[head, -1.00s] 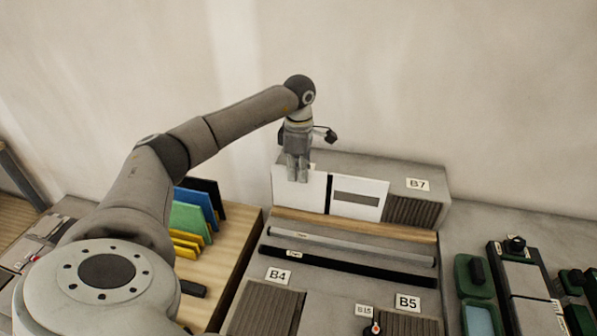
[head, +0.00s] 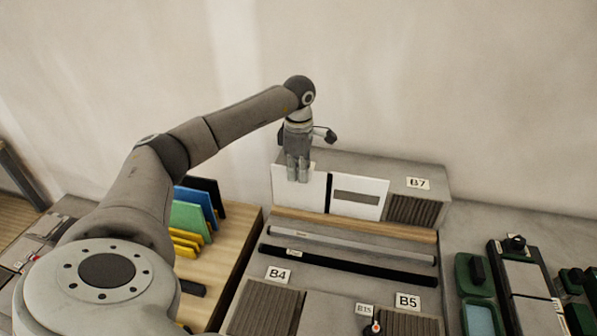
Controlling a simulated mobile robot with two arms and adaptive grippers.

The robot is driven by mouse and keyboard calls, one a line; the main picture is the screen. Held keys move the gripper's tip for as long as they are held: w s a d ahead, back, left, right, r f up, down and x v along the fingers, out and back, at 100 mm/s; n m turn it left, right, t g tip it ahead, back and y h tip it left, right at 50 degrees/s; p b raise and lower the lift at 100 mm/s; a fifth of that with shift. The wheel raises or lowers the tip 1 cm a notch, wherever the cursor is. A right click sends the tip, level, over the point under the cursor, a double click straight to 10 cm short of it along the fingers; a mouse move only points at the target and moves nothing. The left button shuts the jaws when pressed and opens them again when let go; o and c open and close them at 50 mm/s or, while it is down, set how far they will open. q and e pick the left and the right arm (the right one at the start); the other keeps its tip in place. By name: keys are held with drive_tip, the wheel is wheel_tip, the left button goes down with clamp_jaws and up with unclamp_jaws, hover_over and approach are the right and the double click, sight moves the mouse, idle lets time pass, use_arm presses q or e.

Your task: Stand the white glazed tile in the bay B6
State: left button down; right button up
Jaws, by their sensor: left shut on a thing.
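My left gripper (head: 298,177) is shut on the top edge of a plain white tile (head: 300,200). The tile stands upright at the back of the grey bench unit, left of a second white panel (head: 358,198) with a grey rectangle on it. A thin dark gap separates the two. No B6 label can be read; that part of the ledge is behind my gripper and the tile. I cannot tell whether the tile's lower edge rests in a slot. My right gripper is not in view.
Right of the panels is a ribbed bay under label B7 (head: 418,184). In front lie a wooden strip (head: 355,223), a grey bar and a black bar (head: 345,265). Labels B4 (head: 278,275) and B5 (head: 408,302) mark front bays. Coloured tiles (head: 190,222) stand at left.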

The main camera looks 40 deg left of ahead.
use_arm(q)
drive_tip(key=shift+w, duration=0.1)
drive_tip(key=c, duration=1.5)
unclamp_jaws()
drive_tip(key=shift+r+p, duration=2.4)
drive_tip(key=shift+r, duration=0.6)
drive_tip(key=shift+f, duration=0.1)
